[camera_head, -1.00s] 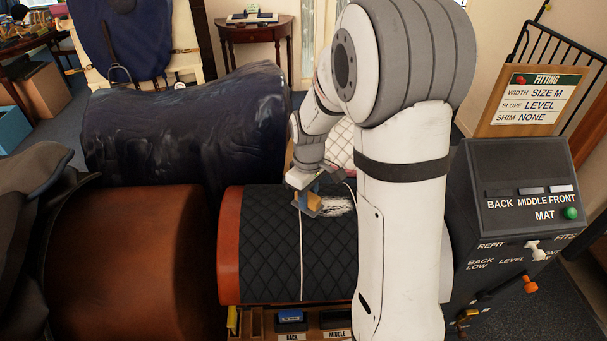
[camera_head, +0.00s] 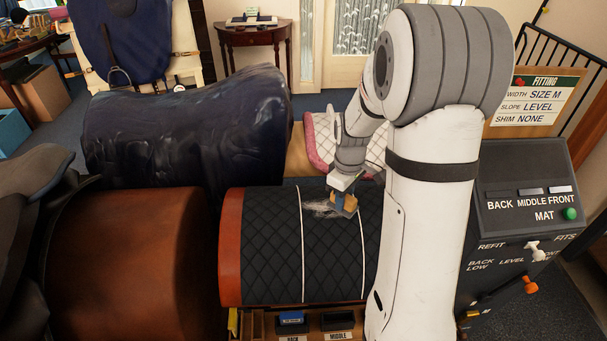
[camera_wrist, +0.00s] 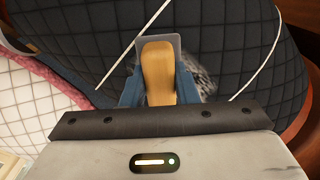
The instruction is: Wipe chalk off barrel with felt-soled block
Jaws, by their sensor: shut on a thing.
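The barrel (camera_head: 270,250) wears a dark quilted cover with two white lines across it and brown ends. A whitish chalk smear (camera_head: 318,209) lies on the quilting near its top, between the lines. My gripper (camera_head: 345,199) is shut on the wooden block (camera_head: 338,202), low over the barrel beside the right end of the smear. In the wrist view the tan block (camera_wrist: 158,72) sits between the blue fingers, with pale chalk (camera_wrist: 204,80) showing to its right. The felt sole is hidden, so I cannot tell whether it touches the quilting.
A brown leather barrel (camera_head: 130,270) stands left and a dark blue draped form (camera_head: 190,130) behind. A pink-edged white quilted pad (camera_head: 321,145) lies beyond the barrel. A dark control box (camera_head: 530,200) stands right. Labelled trays (camera_head: 292,318) sit at the front.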

